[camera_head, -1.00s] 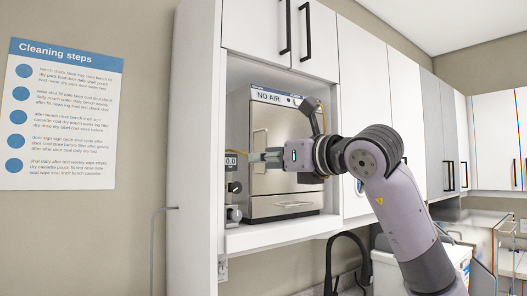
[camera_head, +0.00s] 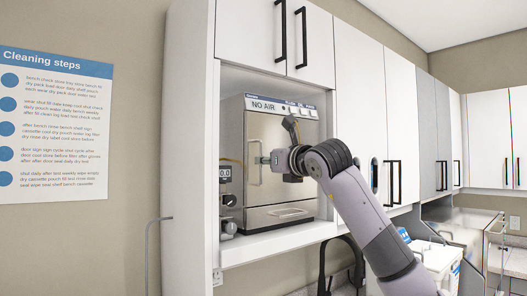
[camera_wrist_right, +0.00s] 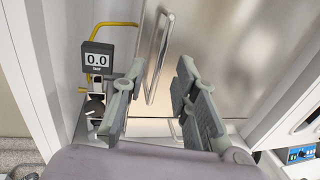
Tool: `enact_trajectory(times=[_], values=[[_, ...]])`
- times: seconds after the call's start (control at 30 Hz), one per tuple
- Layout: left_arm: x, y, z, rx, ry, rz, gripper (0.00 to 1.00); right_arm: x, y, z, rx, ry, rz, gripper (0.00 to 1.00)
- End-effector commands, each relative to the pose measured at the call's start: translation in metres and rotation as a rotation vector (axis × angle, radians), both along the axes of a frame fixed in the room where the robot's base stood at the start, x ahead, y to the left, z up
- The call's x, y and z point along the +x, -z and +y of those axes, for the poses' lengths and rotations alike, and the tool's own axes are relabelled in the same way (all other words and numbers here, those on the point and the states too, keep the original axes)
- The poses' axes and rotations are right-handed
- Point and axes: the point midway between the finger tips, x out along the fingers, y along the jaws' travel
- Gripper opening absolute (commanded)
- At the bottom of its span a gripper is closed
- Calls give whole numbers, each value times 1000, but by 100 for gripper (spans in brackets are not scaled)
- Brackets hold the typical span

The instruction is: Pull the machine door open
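The machine is a steel-fronted box marked "NO AIR" (camera_head: 265,104), standing in a cabinet bay. Its door (camera_head: 285,185) looks shut. The vertical bar handle (camera_head: 254,163) is on the door's left side. In the right wrist view the handle (camera_wrist_right: 159,58) stands ahead, between the lines of my fingers. My right gripper (camera_head: 262,160) is at the handle's right side in the head view. In the wrist view its two fingers (camera_wrist_right: 160,82) are apart with nothing clamped. Whether a finger touches the handle I cannot tell. My left gripper is out of view.
A gauge reading 0.0 (camera_wrist_right: 97,59) and knobs (camera_head: 229,200) sit close left of the door. The bay's side walls and shelf (camera_head: 280,241) frame the machine closely. Cabinets (camera_head: 362,110) continue to the right. A cleaning poster (camera_head: 55,125) hangs left.

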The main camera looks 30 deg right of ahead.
Motion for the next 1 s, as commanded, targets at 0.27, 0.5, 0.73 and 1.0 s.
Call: enact_trajectory(times=[0.27,0.5,0.73,1.0], values=[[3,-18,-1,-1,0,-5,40,29,-1,-3,0,0,1,27],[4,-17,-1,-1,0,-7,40,31,1,-4,-1,0,0,27],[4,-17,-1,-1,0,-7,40,31,1,-3,-1,0,0,16],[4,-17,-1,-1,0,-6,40,31,0,-3,0,0,0,0]])
